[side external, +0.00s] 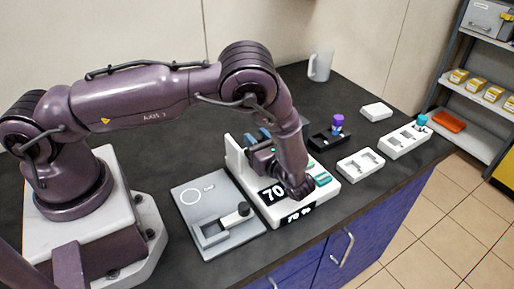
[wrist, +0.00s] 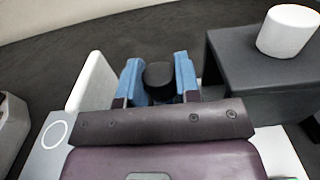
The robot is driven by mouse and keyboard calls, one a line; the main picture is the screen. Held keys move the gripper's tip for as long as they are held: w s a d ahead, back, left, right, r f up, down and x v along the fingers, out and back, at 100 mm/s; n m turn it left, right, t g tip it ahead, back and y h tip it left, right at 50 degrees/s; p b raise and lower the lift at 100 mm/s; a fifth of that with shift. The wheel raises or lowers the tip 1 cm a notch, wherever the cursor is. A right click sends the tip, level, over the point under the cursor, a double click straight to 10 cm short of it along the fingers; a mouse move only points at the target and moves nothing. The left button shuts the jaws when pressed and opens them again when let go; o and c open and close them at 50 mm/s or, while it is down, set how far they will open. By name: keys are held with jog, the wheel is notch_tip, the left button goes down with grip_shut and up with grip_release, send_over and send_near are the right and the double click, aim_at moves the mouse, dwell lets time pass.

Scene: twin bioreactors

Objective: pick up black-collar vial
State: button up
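In the wrist view a round black top (wrist: 158,75), which looks like the black-collar vial's, sits between the two blue fingers of my gripper (wrist: 159,84). It fills nearly all of the gap; whether the fingers press on it is unclear. The vial's lower part is hidden. In the side view my gripper (side external: 258,136) is over the back of the white device (side external: 234,158) marked 70, its blue fingertips partly behind my arm. The vial between them cannot be made out there.
A grey plate (side external: 183,198) with a black-knobbed fixture (side external: 243,209) lies left of the device. A purple-capped vial (side external: 338,120) stands at a black block (side external: 322,140). White trays (side external: 360,165) lie to the right. In the wrist view, a white cylinder (wrist: 288,30) sits on a dark block (wrist: 240,65).

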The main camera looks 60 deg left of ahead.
jog(key=shift+c, duration=1.2)
